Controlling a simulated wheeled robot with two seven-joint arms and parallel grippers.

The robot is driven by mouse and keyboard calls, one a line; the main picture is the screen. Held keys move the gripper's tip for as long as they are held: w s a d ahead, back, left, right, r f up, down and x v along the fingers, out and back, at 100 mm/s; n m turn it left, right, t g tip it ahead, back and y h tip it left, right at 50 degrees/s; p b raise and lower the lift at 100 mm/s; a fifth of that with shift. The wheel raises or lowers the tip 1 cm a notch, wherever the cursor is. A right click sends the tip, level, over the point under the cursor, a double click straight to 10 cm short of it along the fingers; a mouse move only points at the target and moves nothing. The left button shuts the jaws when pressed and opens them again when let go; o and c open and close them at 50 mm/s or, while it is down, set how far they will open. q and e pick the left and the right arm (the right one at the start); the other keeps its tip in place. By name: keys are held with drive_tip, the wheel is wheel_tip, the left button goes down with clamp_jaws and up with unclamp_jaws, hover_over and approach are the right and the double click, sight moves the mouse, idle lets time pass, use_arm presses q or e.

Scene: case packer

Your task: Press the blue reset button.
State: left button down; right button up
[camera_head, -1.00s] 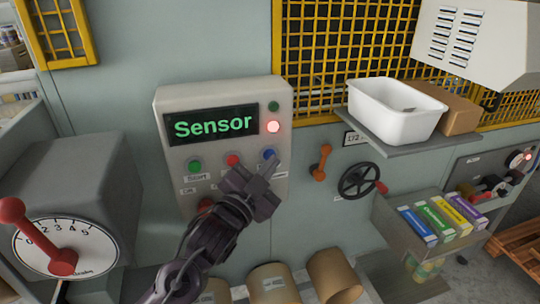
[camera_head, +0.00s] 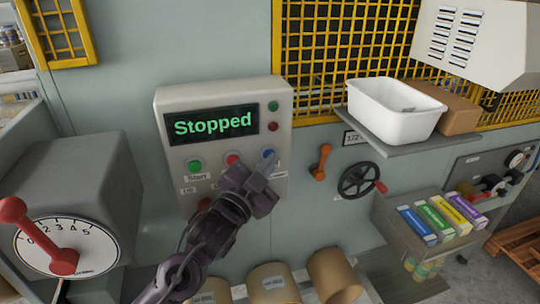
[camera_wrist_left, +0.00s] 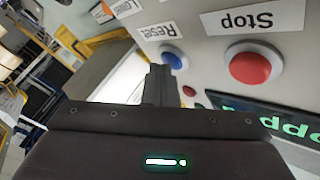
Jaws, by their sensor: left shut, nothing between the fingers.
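The blue reset button (camera_head: 269,154) is on the grey control panel (camera_head: 171,97), at the right end of the button row. In the left wrist view the blue button (camera_wrist_left: 174,58) shows beside its "Reset" label (camera_wrist_left: 157,32). My left gripper (camera_head: 270,165) is shut and empty, its tip just below the blue button in the head view. In the wrist view the shut fingers (camera_wrist_left: 158,80) end very near the button; I cannot tell whether they touch it. The display (camera_head: 212,124) reads "Stopped". The right gripper is not in view.
A red stop button (camera_head: 233,159) and a green start button (camera_head: 195,166) sit left of the blue one. An orange lever (camera_head: 321,162) and a black handwheel (camera_head: 360,181) are on the wall to the right. A grey dial box (camera_head: 75,185) stands at left.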

use_arm(q)
drive_tip(key=shift+s, duration=0.15)
drive_tip(key=shift+s+d, duration=0.25)
drive_tip(key=shift+s, duration=0.4)
drive_tip(key=s, duration=0.1)
drive_tip(key=s+d, duration=0.1)
drive_tip(key=s, duration=0.2)
drive_tip(key=shift+s+d, duration=0.3)
drive_tip(key=shift+s, duration=0.1)
